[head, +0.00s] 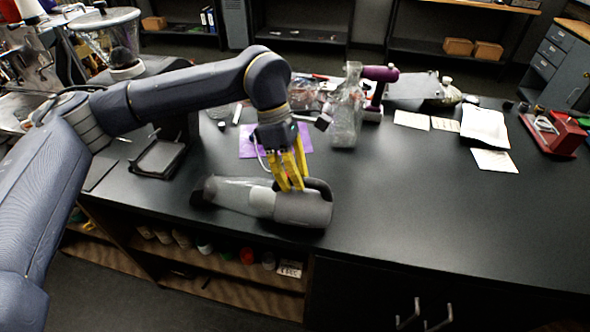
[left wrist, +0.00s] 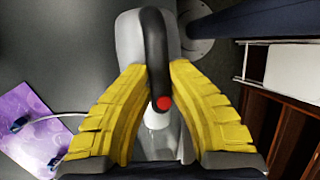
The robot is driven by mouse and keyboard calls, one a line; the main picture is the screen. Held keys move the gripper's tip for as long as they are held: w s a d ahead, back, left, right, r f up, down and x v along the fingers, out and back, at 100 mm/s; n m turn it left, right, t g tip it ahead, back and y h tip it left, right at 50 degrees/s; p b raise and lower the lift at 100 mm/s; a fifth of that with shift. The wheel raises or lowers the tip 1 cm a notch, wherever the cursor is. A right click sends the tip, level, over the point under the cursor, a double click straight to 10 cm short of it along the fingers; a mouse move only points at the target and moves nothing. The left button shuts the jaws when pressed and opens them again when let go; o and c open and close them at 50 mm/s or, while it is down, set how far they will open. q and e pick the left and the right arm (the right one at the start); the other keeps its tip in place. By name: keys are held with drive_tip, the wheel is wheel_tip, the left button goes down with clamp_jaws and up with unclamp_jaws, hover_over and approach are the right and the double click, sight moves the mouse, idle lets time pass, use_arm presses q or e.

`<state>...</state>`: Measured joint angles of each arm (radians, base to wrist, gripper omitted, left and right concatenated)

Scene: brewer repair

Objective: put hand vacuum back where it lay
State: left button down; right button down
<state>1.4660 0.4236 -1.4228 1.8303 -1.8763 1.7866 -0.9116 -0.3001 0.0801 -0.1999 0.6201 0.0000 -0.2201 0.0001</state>
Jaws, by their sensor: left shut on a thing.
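The hand vacuum (head: 302,208) is grey with a clear nose and a dark handle. In the head view it lies lengthwise near the counter's front edge, its nose to the left. I cannot tell whether it rests on the counter or hangs just above it. My left gripper (head: 290,184), with yellow fingers, is shut on its handle from above. In the left wrist view the dark handle (left wrist: 155,60) with a red button runs between the yellow fingers (left wrist: 158,95). The fingers hide part of the vacuum's body. My right gripper is not in view.
A purple sheet (head: 250,142) lies behind the vacuum. A clear glass bottle (head: 345,115) and a purple-handled tool (head: 379,78) stand at the back. Papers (head: 484,127) and a red device (head: 553,134) lie to the right. The counter (head: 425,200) right of the vacuum is clear.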

use_arm(q)
drive_tip(key=c, duration=1.3)
unclamp_jaws()
drive_tip(key=shift+c, duration=0.2)
drive_tip(key=v, duration=1.2)
